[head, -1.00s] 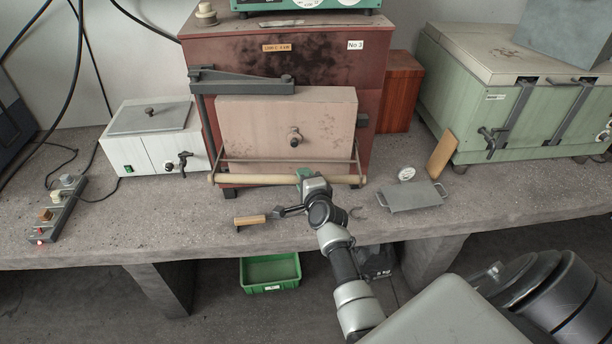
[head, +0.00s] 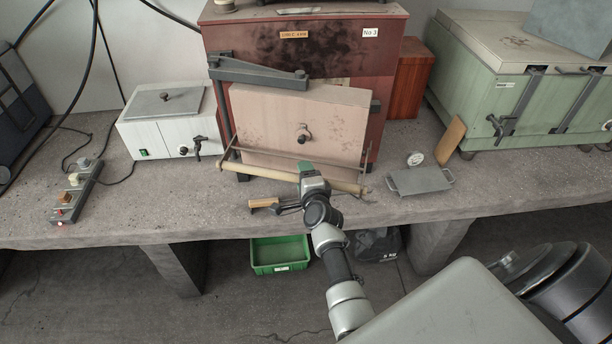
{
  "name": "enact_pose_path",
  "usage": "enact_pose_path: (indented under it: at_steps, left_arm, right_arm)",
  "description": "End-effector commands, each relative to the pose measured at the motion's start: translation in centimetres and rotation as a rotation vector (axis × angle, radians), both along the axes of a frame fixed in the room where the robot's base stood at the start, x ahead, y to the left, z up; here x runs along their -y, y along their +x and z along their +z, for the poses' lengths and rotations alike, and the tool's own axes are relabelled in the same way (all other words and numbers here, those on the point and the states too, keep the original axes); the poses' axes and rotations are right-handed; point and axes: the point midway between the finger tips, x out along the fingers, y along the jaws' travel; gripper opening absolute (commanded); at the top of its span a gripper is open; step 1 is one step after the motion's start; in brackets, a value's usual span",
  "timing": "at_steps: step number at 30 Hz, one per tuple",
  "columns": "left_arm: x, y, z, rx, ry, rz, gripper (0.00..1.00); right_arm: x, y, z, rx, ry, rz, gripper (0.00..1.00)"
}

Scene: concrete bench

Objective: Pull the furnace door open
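The maroon furnace (head: 330,50) stands on the bench, marked No 3. Its pale pinkish door (head: 300,125) hangs from a dark bracket arm (head: 255,73) at the upper left. The door stands at an angle, its right side swung out towards me, a little ajar. A long wooden bar handle (head: 262,176) runs across the front, low, sloping down to the right. My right gripper (head: 308,173) is at the middle of this bar and appears shut around it; the fingertips are mostly hidden by the gripper body. My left gripper is not in view.
A wooden-handled tool (head: 264,204) lies on the bench just left of my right gripper. A metal tray (head: 425,180) and round dial (head: 415,158) are to the right. A white box unit (head: 168,120) stands left, a green chest (head: 500,100) right.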

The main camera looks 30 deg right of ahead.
Motion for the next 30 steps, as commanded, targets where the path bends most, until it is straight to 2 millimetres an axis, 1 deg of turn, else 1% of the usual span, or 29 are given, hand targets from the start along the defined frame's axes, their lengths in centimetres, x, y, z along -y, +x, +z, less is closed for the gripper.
enact_pose_path:
  at_steps: [8,11,14,18,24,27,30]
  left_arm:
    - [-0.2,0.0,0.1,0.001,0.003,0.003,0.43]
    - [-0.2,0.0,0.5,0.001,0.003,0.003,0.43]
    - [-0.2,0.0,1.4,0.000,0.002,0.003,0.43]
    - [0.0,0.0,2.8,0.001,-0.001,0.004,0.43]
    - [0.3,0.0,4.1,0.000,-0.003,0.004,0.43]
    - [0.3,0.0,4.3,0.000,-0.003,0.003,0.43]
    - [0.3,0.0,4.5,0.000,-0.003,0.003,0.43]
  right_arm:
    - [0.1,0.0,0.2,0.005,0.000,-0.004,0.53]
    - [0.0,-0.7,0.4,0.003,0.000,-0.004,0.53]
    - [-0.4,-2.0,0.7,0.000,0.001,-0.003,0.53]
    - [-1.2,-4.8,1.1,-0.001,0.000,-0.002,0.53]
    - [-2.3,-8.3,1.4,-0.003,0.002,0.000,0.53]
    - [-2.6,-9.4,1.5,-0.003,0.002,0.001,0.53]
    - [-2.8,-10.0,1.5,-0.001,0.003,0.001,0.53]
